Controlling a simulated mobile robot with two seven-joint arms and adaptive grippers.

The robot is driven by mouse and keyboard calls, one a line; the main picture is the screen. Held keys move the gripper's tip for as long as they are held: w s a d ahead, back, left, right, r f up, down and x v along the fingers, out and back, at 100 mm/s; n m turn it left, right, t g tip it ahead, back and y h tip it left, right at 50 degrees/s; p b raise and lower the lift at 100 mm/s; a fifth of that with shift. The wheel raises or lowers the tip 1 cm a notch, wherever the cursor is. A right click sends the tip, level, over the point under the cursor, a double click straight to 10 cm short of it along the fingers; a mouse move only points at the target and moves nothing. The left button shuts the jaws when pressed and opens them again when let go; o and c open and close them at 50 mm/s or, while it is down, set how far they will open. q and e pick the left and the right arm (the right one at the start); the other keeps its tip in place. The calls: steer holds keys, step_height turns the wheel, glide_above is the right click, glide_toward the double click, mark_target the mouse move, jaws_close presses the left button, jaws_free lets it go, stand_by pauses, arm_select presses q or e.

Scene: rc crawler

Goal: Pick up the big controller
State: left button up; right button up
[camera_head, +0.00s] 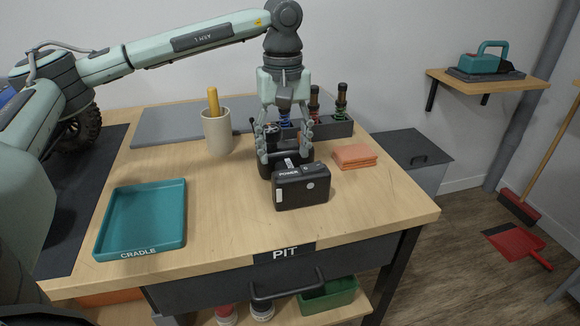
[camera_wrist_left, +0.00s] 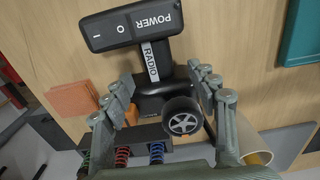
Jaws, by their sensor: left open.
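The big controller (camera_head: 302,188) is black, with a box-shaped part marked POWER and a stem marked RADIO, and it stands near the front middle of the workbench. In the left wrist view its box (camera_wrist_left: 132,24) is at the top and its grey-rimmed wheel (camera_wrist_left: 181,120) is lower down. My left gripper (camera_head: 286,152) points down over the controller's rear part. In the left wrist view its open fingers (camera_wrist_left: 163,80) lie on either side of the stem and the wheel. I cannot tell if they touch it. My right gripper is not in view.
A beige cup (camera_head: 217,133) with a yellow handle stands left of the gripper. Behind is a dark rack (camera_head: 338,129) with coil shocks. Orange cloths (camera_head: 354,156) lie to the right. A teal CRADLE tray (camera_head: 107,222) sits front left, with clear wood between it and the controller.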

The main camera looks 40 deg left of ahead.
mark_target(285, 163)
arm_select(q)
step_height(285, 163, down, 4)
steer(key=shift+w+r, duration=0.1)
steer(key=shift+r, duration=0.05)
steer(key=shift+f, duration=0.25)
steer(key=shift+c, duration=0.4)
steer(key=c, duration=1.2)
jaws_close()
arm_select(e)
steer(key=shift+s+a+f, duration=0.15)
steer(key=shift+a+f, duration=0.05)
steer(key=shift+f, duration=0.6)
